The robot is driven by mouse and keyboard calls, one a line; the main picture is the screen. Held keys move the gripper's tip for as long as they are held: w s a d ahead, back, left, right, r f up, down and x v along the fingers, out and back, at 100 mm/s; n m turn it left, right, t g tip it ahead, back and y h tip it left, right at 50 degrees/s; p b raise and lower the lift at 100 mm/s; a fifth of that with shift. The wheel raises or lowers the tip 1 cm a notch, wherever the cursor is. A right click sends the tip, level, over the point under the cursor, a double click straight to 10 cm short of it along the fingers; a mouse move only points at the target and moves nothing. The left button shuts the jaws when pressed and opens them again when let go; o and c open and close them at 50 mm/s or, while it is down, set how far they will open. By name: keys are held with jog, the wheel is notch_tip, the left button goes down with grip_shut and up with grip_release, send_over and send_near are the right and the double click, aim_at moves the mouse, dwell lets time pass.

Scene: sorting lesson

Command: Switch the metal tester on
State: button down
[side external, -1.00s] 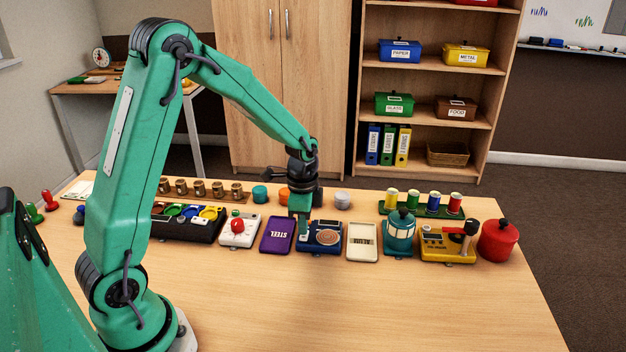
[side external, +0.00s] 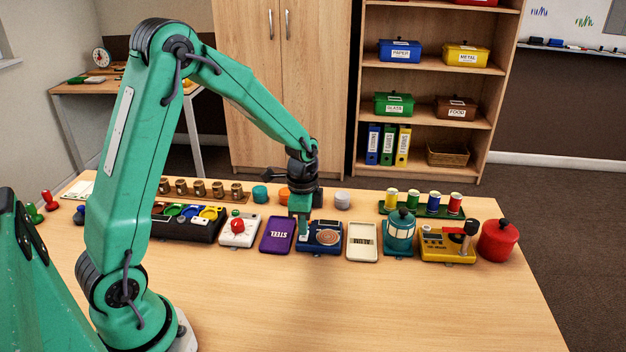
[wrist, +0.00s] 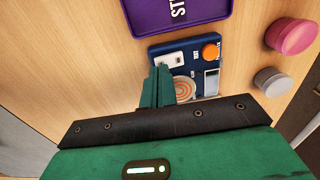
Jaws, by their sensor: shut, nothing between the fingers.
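The metal tester appears to be the dark blue box (side external: 322,250) with a round coil plate, in the middle of the row on the table. In the wrist view, the blue box (wrist: 188,44) has a white switch plate (wrist: 171,60), an orange button (wrist: 210,51), a small display (wrist: 211,83) and the ringed coil plate (wrist: 184,88), partly hidden by my fingers. My gripper (side external: 304,236) is shut and empty, pointing down over the left part of the box. In the wrist view its fingertips (wrist: 160,72) are beside the switch plate; I cannot tell whether they touch it.
A purple STEEL tray (side external: 277,234) lies just left of the box and a cream tray (side external: 362,241) just right. A teal lantern-like device (side external: 399,233), a yellow device (side external: 446,244) and a red pot (side external: 498,240) stand further right. The front of the table (side external: 370,310) is clear.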

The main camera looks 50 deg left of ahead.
aim_at(303, 239)
jog(key=shift+f, duration=0.85)
dwell(0.8)
jog(key=shift+r, duration=3.5)
jog(key=shift+r, duration=0.1)
jog(key=s+d+r+n+t, duration=0.2)
jog(key=s+d+r+n, duration=0.1)
jog(key=s+r, duration=0.4)
jog(key=s+d+r+n+t, duration=0.3)
jog(key=s+r+n, duration=0.3)
jog(key=s, duration=0.5)
jog(key=shift+r+t, duration=0.3)
jog(key=shift+r, duration=0.35)
